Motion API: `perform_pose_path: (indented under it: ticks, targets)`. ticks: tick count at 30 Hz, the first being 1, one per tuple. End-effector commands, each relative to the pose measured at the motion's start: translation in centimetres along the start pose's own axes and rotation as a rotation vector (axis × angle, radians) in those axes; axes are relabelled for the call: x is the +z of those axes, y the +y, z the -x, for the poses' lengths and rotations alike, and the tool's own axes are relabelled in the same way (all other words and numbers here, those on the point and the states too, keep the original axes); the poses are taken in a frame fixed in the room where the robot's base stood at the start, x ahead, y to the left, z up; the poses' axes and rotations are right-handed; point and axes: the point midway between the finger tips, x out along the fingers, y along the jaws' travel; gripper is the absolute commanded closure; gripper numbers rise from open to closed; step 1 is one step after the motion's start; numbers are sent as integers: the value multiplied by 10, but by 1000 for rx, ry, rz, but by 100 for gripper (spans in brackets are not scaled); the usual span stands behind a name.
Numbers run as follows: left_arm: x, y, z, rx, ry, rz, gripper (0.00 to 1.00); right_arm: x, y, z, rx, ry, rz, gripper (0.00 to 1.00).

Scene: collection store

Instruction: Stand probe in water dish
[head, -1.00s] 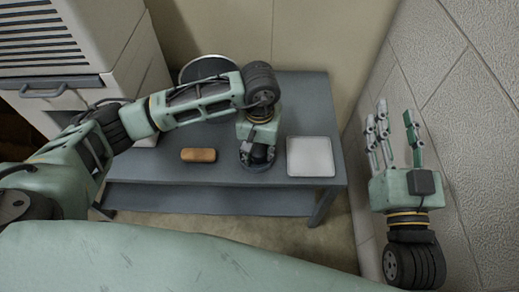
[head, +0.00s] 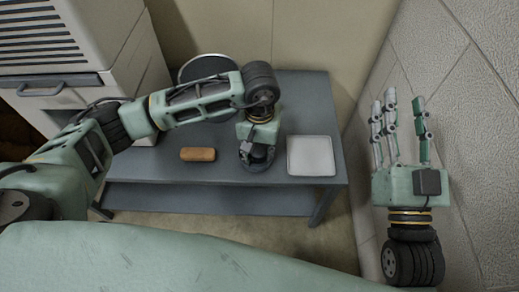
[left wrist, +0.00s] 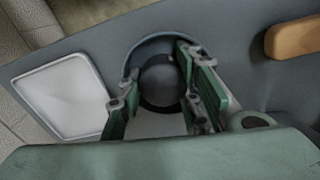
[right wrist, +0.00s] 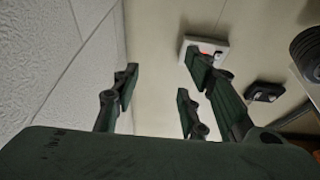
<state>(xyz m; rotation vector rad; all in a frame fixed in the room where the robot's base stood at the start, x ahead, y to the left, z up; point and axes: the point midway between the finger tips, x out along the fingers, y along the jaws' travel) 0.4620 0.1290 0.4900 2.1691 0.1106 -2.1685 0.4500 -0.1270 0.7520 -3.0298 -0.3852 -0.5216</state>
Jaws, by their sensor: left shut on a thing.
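My left gripper (left wrist: 160,98) points down over the grey table, its fingers on either side of a dark, round-topped thing (left wrist: 160,76) that looks like the probe seen end-on. It is shut on this thing. A dark round rim (left wrist: 133,58), likely the water dish, surrounds the probe in the left wrist view. In the head view it shows as a dark disc under my left gripper (head: 258,150). Whether the probe touches the dish bottom is hidden. My right gripper (head: 398,125) is open and empty beside the right wall, away from the table.
A white square tray (head: 311,156) lies right of the dish on the grey table (head: 226,172). A brown block (head: 198,154) lies to the left. A round, light-rimmed object (head: 207,67) is at the back. A cabinet (head: 75,60) stands left; walls are close behind and right.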

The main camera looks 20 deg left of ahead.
Motion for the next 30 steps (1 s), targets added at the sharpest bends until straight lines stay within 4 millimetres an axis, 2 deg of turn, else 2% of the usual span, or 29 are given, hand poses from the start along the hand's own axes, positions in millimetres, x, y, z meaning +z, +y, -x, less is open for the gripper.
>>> perform_pose_path:
  ticks: [1, 2, 4, 17, 23, 30]
  targets:
    - [0, 0, 0, 0, 1, 0, 95, 0, 0, 0, -1, 5, -1, 60]
    - [0, 0, 0, 0, 0, 0, 66, -2, -1, 0, -1, 9, -1, 60]
    - [0, 0, 0, 0, 0, 0, 60, -2, -1, 0, -1, 10, -2, 60]
    - [0, 0, 2, 0, 0, 0, 60, 2, -1, 1, 0, -15, -3, 60]
    - [0, 0, 9, 0, 0, 0, 60, 34, 4, 7, 10, -185, 2, 60]
    - [-1, 0, 54, 1, 5, -1, 60, 83, 12, 29, 25, -455, 9, 60]
